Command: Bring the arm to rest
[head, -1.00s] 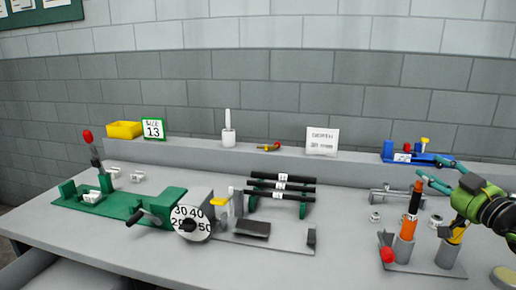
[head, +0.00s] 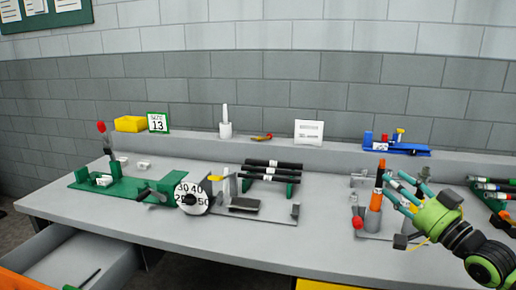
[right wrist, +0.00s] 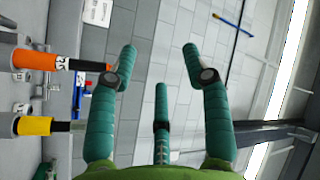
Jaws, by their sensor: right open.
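My right gripper (head: 398,183) is in the head view at the right, with green-teal fingers spread apart and nothing between them. It is just right of an orange-handled tool (head: 378,187) standing upright in a grey holder, and partly covers that area. In the right wrist view the open fingers (right wrist: 160,62) point at the grey block wall. My left gripper is not in view.
The grey bench (head: 250,245) carries a green fixture (head: 95,190), a numbered dial (head: 190,199) and a rack of black-handled tools (head: 272,171). A blue tray (head: 397,149) stands on the back ledge. Another tool rack (head: 495,190) is at the far right. An open drawer (head: 85,262) projects at lower left.

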